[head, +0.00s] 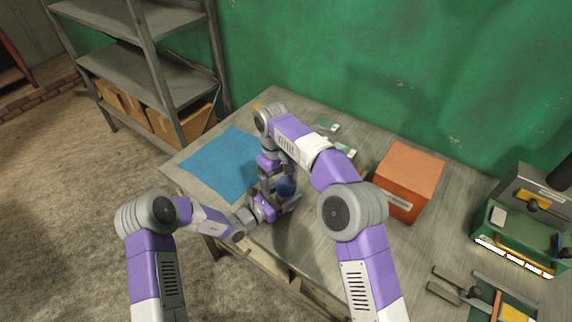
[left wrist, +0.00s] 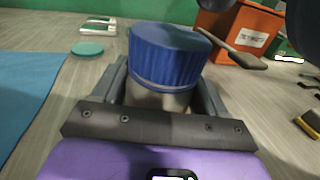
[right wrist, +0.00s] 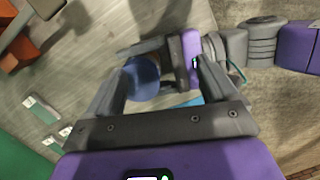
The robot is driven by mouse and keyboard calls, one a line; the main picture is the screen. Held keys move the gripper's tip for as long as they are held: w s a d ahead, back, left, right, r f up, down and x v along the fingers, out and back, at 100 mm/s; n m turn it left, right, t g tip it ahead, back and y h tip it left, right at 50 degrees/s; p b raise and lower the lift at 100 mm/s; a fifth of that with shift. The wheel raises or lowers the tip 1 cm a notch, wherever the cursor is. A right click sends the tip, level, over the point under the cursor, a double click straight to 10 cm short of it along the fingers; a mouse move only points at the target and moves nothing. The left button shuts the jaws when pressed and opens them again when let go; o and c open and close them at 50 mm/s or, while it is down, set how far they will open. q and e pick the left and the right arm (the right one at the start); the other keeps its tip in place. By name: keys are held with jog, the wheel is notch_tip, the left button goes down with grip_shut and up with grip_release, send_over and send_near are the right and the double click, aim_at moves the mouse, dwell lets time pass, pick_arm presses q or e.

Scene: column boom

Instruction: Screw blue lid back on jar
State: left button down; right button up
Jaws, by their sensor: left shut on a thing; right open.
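The jar (left wrist: 158,98) stands upright between the fingers of my left gripper (left wrist: 163,82), which is shut on its body. The ribbed blue lid (left wrist: 168,52) sits on top of the jar, with a pale rim line under it; I cannot tell how tight it is. In the head view the blue lid (head: 287,186) is partly hidden by my arms. My right gripper (right wrist: 162,72) is open and points down from above, its fingers spread to either side of the lid (right wrist: 142,76). I cannot tell whether they touch it.
A blue mat (head: 222,164) lies left on the table (head: 300,262). An orange box (head: 409,179) stands to the right. A flat green disc (left wrist: 87,48) and green-white cards (left wrist: 98,27) lie behind the jar. A green machine (head: 520,230) is at far right.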

aim_at(286, 183)
jog(key=n, duration=0.4)
jog(key=w+r+n, duration=0.1)
jog(key=n, duration=0.7)
jog(key=shift+w+d+r+t, duration=0.15)
jog(key=shift+w+d+t, duration=0.2)
jog(key=shift+w+t, duration=0.05)
jog(key=n, duration=0.3)
jog(key=w+r+n, duration=0.1)
jog(key=n, duration=0.1)
jog(key=shift+d+n+y, duration=0.3)
jog(key=n, duration=0.3)
jog(key=w+r+n+t, duration=0.1)
jog(key=shift+d, duration=0.3)
jog(key=shift+f, duration=4)
